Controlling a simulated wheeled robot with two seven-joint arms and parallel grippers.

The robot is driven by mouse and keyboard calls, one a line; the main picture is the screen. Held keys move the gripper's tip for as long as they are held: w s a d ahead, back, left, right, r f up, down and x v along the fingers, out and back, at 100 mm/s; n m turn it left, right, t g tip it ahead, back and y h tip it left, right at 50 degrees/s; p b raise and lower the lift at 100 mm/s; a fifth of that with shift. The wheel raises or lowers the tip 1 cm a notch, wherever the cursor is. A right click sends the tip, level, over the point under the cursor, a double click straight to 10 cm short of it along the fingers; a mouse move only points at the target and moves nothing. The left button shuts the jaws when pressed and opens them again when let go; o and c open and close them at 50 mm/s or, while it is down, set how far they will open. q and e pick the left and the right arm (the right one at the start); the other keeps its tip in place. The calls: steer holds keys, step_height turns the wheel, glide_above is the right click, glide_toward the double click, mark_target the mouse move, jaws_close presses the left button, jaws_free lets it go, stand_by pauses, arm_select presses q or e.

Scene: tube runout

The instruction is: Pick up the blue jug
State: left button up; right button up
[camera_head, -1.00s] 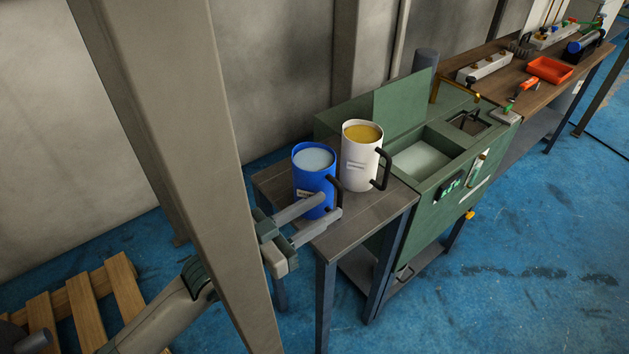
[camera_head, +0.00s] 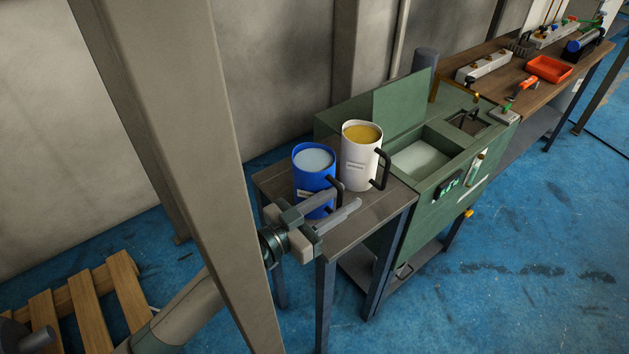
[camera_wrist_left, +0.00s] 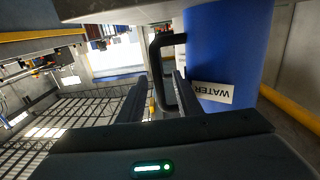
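The blue jug (camera_head: 313,165), full of pale liquid, stands upright on a small side table (camera_head: 375,215). Its black handle (camera_head: 337,186) faces right. My left gripper (camera_head: 346,200) is open at the jug's near side, its fingers at the handle. In the left wrist view, the blue jug (camera_wrist_left: 238,45) appears upside down with a WATER label. The black handle (camera_wrist_left: 157,65) lies between the two open fingers of my left gripper (camera_wrist_left: 162,82), and I see no firm grip on it. My right gripper is not in view.
A white jug (camera_head: 357,165) with yellow liquid stands close at the blue jug's right. A green cabinet with a basin (camera_head: 425,155) adjoins the table. A beige pillar (camera_head: 200,180) partly hides my left arm. A pallet (camera_head: 90,305) lies at lower left.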

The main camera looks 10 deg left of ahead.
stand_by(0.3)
arm_select(q)
jaws_close()
steer(key=shift+r, duration=0.15)
